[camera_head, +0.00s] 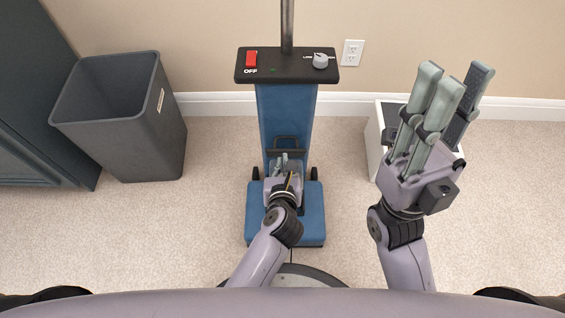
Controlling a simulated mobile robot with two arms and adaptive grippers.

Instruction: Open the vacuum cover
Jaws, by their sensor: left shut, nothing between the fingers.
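A blue upright vacuum (286,110) stands in the middle, with a black control panel (262,69) on top carrying a red switch marked OFF and a grey knob. A dark handle (287,142) shows on its front, above the blue base (258,228). My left gripper (287,160) is shut and empty at the vacuum's front, just below the handle. Whether it touches the vacuum or handle I cannot tell, and it hides part of the front. My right gripper (443,104) is raised to the right, apart from the vacuum, with its fingers extended and spread.
A grey open bin (130,120) stands at left next to a dark cabinet (35,100). A white box-like thing (377,145) with a dark top is partly hidden behind my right gripper. A wall with an outlet (352,52) closes the back. Carpet is clear between bin and vacuum.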

